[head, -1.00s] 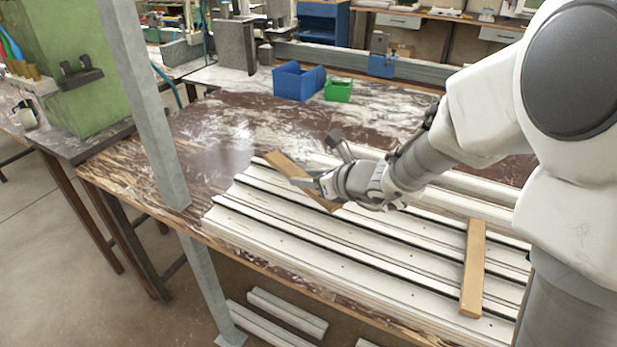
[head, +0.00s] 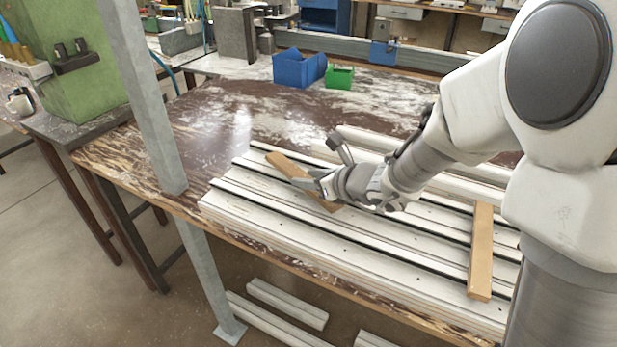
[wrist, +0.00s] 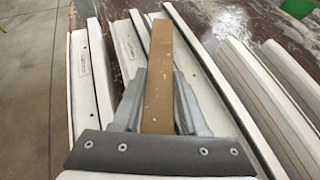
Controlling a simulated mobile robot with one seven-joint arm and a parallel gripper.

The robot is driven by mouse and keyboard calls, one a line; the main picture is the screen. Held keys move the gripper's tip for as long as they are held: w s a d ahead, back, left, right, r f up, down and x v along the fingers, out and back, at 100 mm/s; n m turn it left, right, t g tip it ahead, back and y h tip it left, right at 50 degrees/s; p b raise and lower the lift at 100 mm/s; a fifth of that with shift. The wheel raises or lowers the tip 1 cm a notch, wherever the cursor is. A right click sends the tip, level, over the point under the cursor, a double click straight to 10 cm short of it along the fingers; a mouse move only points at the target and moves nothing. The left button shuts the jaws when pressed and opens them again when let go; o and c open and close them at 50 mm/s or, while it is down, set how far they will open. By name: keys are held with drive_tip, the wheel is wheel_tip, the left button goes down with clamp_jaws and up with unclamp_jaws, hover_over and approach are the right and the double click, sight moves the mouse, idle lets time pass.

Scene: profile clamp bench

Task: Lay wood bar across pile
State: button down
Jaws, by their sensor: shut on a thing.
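A wood bar (head: 285,167) is held in my gripper (head: 318,183), over the left part of the pile of white profiles (head: 235,213). In the head view it lies at a slant to the profiles; I cannot tell whether it touches them. In the wrist view the wood bar (wrist: 159,75) runs away between the two fingers of my gripper (wrist: 158,105), with profiles (wrist: 205,80) on both sides below. A second wood bar (head: 481,250) lies across the right part of the pile. The near end of the held bar is partly hidden by my gripper.
A grey post (head: 150,110) stands in front of the table's left part. A blue bin (head: 295,70) and a green bin (head: 340,77) stand on the table behind the pile. The tabletop (head: 200,125) left of the pile is clear.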

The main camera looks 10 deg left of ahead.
drive_tip(key=shift+f+b, duration=0.55)
drive_tip(key=shift+b, duration=0.05)
drive_tip(key=shift+c, duration=1.8)
unclamp_jaws()
drive_tip(key=p+v, duration=0.5)
drive_tip(key=v, duration=1.2)
drive_tip(key=s+r+n+g+h+p, duration=0.1)
drive_tip(key=s+r+n+g+p, duration=0.15)
drive_tip(key=s+r+n, duration=0.4)
drive_tip(key=s+r+n+g+h+p, duration=0.1)
drive_tip(key=s+r+n+g+p, duration=0.2)
drive_tip(key=n, duration=0.6)
drive_tip(key=s+d+r+n+t+h+p, duration=0.1)
drive_tip(key=s+d+r+n+h+p, duration=0.1)
drive_tip(key=d+n, duration=0.3)
drive_tip(key=s+d+r+n+t+h+p, duration=0.2)
drive_tip(key=s+d+r+n+h, duration=0.1)
drive_tip(key=d+r+n+h, duration=0.1)
drive_tip(key=d+n+h, duration=0.1)
drive_tip(key=d+n, duration=0.1)
drive_tip(key=d, duration=0.1)
drive_tip(key=shift+s, duration=0.3)
